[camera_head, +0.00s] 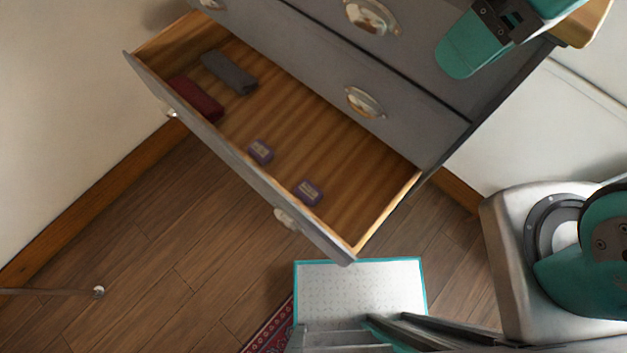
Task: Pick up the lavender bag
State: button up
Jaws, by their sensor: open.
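Two small purple packets with pale labels lie flat and apart in the open bottom drawer. One packet (260,151) is near the drawer's front, about midway along it. The other packet (308,192) lies nearer the drawer's right end. They look like lavender bags; nothing covers them. The drawer (345,205) has a wooden floor and a grey front. A teal part of my arm with a dark bracket shows at the upper right, over the grey dresser (300,60). I cannot make out gripper fingertips, and nothing of mine is touching the packets.
A dark red folded item (196,98) and a grey one (229,72) lie in the drawer's left part. The drawers above are shut. A red patterned rug (268,330) lies at the bottom. Wooden floor (170,225) is clear at left, beside a pale wall (70,120).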

aim_at(308, 193)
jog(key=u, duration=0.05)
jog(key=k, duration=1.2)
jog(key=u, duration=0.25)
jog(key=i, duration=0.8)
jog(key=u, duration=0.25)
